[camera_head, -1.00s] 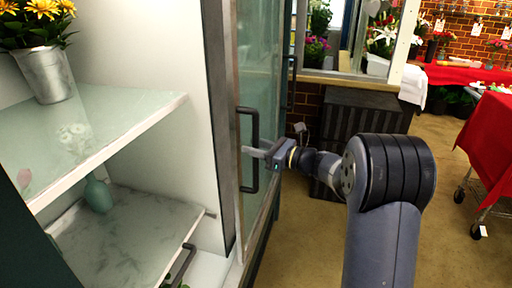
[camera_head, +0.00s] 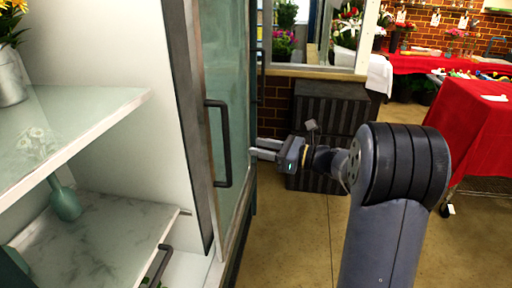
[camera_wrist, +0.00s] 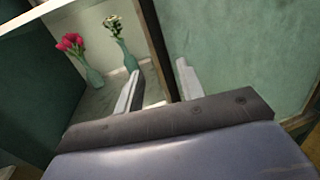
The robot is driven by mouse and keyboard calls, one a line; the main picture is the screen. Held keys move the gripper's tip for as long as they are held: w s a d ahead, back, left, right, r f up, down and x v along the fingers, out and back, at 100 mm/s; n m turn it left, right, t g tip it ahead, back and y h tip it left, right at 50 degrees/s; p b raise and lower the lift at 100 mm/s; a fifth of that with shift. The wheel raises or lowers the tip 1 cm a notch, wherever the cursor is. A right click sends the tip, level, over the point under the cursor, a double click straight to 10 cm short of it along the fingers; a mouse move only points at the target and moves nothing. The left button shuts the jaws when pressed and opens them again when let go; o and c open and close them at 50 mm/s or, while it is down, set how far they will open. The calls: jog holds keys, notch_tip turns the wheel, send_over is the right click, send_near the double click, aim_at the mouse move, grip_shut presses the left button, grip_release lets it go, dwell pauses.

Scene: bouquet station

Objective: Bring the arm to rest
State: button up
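My gripper (camera_head: 256,149) is held out in front of my arm in the head view, just right of the glass cabinet door (camera_head: 200,90). Its two fingers are apart with nothing between them, as the wrist view shows too (camera_wrist: 158,70). The dark bar handle (camera_head: 224,145) on the door is left of the fingertips, with a gap between them in the picture. My arm is stretched forward, its large dark joint at the right of the head view.
The cabinet shelf (camera_head: 100,118) is at left, with a teal vase (camera_head: 64,200) below it. The wrist view shows pink flowers (camera_wrist: 71,43) and white flowers (camera_wrist: 113,25) in vases. A red-covered table (camera_head: 470,135) stands right. Open floor (camera_head: 290,235) lies between.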

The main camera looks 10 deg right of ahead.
aim_at(228, 142)
jog(key=shift+a, duration=0.1)
jog(key=p+x, duration=0.1)
jog(key=x, duration=0.9)
jog(key=shift+a+p, duration=0.3)
jog(key=shift+a, duration=0.05)
jog(key=shift+s+a+r, duration=0.15)
jog(key=shift+s, duration=0.25)
jog(key=shift+w, duration=0.1)
